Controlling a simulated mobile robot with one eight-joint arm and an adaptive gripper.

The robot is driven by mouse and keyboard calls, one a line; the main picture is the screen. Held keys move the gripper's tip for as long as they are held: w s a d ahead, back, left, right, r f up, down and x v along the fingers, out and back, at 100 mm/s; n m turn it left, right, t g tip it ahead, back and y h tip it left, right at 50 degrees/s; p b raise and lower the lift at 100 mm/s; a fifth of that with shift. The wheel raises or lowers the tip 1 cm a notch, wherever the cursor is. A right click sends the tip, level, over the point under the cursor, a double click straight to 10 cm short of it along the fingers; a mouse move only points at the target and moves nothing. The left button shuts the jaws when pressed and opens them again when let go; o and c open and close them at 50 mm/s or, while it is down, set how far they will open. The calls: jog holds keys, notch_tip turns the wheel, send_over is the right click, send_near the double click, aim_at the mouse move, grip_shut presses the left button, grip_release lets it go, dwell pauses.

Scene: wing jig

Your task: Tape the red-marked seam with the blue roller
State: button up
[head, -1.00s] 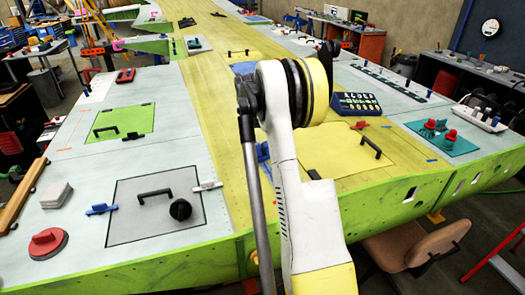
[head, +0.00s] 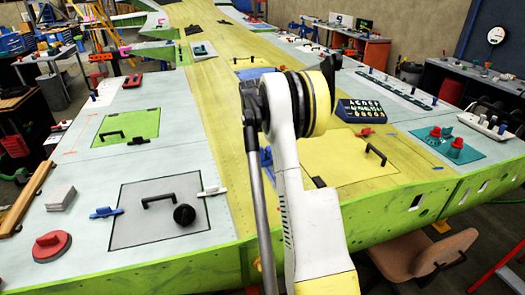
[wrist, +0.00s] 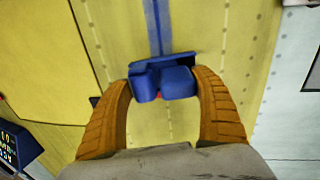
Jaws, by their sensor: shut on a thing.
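In the wrist view, the two orange fingers of my gripper (wrist: 163,84) are closed around the blue roller (wrist: 178,80). A blue strip (wrist: 157,28) with a darker centre line runs from the roller to the top edge, over the yellow skin. A small bit of red shows at the roller's lower edge; I cannot tell whether it is the seam mark or part of the tool. Whether the roller touches the skin is unclear. In the head view my arm hides the gripper and most of the seam; a bit of blue (head: 266,160) shows beside the arm.
The yellow centre strip (head: 212,90) lies between pale panels. Around it are a grey hatch with a black knob (head: 184,214), a red puck (head: 50,243), a blue clamp (head: 105,212), a dark instrument box (head: 358,111) and red-topped teal fittings (head: 456,148). A chair (head: 430,250) stands at lower right.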

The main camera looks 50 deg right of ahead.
jog(key=shift+s+a+b, duration=0.25)
jog(key=shift+s+a, duration=0.65)
jog(key=shift+s, duration=0.8)
jog(key=shift+s+a+b, duration=0.25)
jog(key=shift+s+a, duration=0.7)
jog(key=shift+s, duration=0.7)
jog(key=shift+s+a+b, duration=0.25)
jog(key=shift+s+a, duration=0.65)
jog(key=shift+s, duration=0.8)
jog(key=shift+s+a+f, duration=0.1)
jog(key=shift+s+a, duration=0.7)
jog(key=shift+s, duration=0.7)
jog(key=shift+s+a, duration=0.85)
jog(key=shift+s, duration=0.65)
jog(key=shift+s+a+f, duration=0.1)
jog(key=shift+s+a, duration=0.7)
jog(key=shift+s, duration=0.7)
jog(key=shift+r, duration=0.1)
jog(key=shift+w+a+r+p, duration=0.1)
jog(key=shift+a+r+p, duration=0.05)
jog(key=shift+r+p, duration=0.65)
jog(key=shift+w+a+r+p, duration=0.1)
jog(key=shift+r+p, duration=0.45)
jog(key=shift+r, duration=0.6)
jog(key=shift+w+a+r+p, duration=0.1)
jog(key=shift+a+r+p, duration=0.05)
jog(key=shift+r+p, duration=0.65)
jog(key=shift+r, duration=0.25)
